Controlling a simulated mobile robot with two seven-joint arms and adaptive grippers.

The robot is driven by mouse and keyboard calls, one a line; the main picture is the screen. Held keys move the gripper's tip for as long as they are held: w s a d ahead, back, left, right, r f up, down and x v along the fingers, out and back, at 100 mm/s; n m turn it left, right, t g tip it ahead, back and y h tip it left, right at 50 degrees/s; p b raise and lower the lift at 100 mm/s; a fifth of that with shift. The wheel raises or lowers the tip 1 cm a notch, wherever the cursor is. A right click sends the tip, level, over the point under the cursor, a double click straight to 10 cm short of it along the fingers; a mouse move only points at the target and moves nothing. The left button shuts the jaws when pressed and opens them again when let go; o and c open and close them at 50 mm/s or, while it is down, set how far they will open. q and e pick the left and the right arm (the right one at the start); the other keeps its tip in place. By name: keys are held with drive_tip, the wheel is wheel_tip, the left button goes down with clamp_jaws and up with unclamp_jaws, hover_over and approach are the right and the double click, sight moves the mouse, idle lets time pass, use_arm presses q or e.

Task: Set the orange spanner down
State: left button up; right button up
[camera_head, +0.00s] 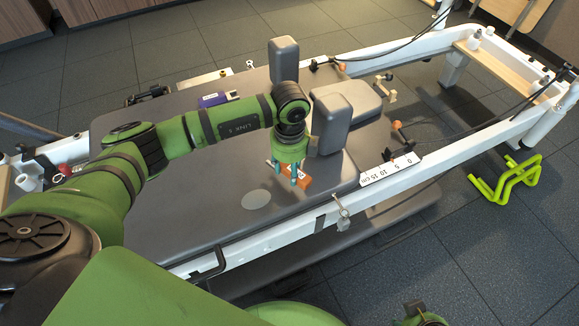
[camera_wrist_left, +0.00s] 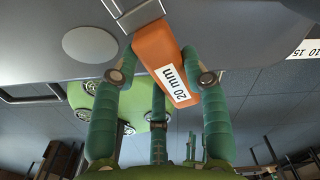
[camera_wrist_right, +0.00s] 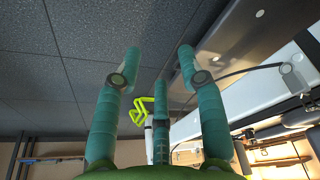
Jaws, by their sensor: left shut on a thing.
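The orange spanner (camera_head: 305,183) is in my left gripper (camera_head: 283,172), low over the grey padded carriage (camera_head: 225,215). Its orange handle, labelled "20 mm", shows in the left wrist view (camera_wrist_left: 160,52), with a grey metal part at its far end. My left gripper (camera_wrist_left: 157,62) is shut on the handle, one finger on either side. I cannot tell whether the spanner touches the carriage. A pale round disc (camera_head: 257,199) lies in front of it on the carriage. My right gripper (camera_wrist_right: 160,55) is open and empty, away from the carriage, over the floor.
Two grey shoulder blocks (camera_head: 328,125) (camera_head: 284,60) and a headrest (camera_head: 350,97) stand behind the spanner. A purple-blue item (camera_head: 213,99) lies farther back. A white rail with a scale (camera_head: 388,170) runs at right. The carriage's front left is clear. A yellow-green stand (camera_head: 508,180) is on the floor.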

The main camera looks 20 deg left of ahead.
sight(289, 178)
use_arm(q)
wheel_tip(289, 178, down, 3)
drive_tip(key=shift+r+b, duration=0.2)
drive_tip(key=shift+b, duration=0.85)
drive_tip(key=shift+f, duration=0.25)
use_arm(e)
wheel_tip(289, 178, up, 7)
drive_tip(key=w+t, duration=0.2)
drive_tip(key=shift+a, duration=0.4)
drive_tip(key=shift+w, duration=0.1)
use_arm(q)
drive_tip(key=shift+f+b, duration=0.6)
use_arm(e)
drive_tip(key=shift+f, duration=0.35)
use_arm(q)
drive_tip(key=o, duration=1.4)
drive_tip(key=shift+c, duration=0.2)
